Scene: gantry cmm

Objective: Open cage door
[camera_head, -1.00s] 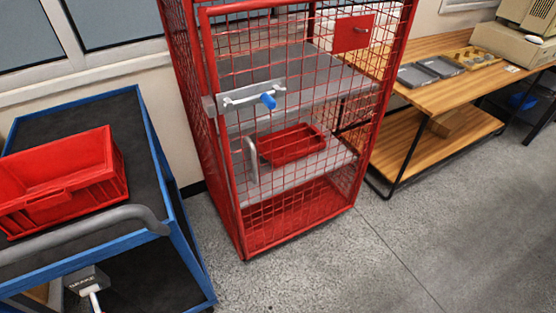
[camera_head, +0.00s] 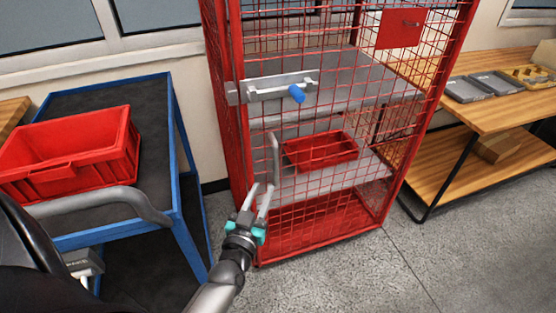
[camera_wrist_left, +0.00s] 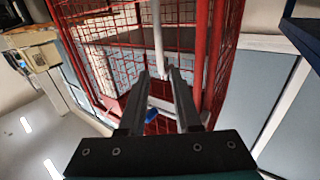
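The red mesh cage door (camera_head: 330,203) appears shut in its frame. A grey slide latch (camera_head: 270,88) with a blue knob (camera_head: 296,94) is mounted across the door's left side; I cannot tell whether its bolt is engaged. Below it is a vertical grey door handle (camera_head: 273,155). My left gripper (camera_head: 260,186) is open and empty, its fingertips just below and left of the handle's lower end. In the left wrist view, a pale bar that looks like the handle (camera_wrist_left: 157,40) lines up between the open fingers (camera_wrist_left: 159,74); contact is not visible. My right gripper is out of view.
A blue-framed cart (camera_head: 176,130) with a red bin (camera_head: 75,160) stands left of the cage. A red tray (camera_head: 322,150) sits on a shelf inside. A wooden bench (camera_head: 505,108) stands at right. The floor (camera_head: 375,275) before the cage is clear.

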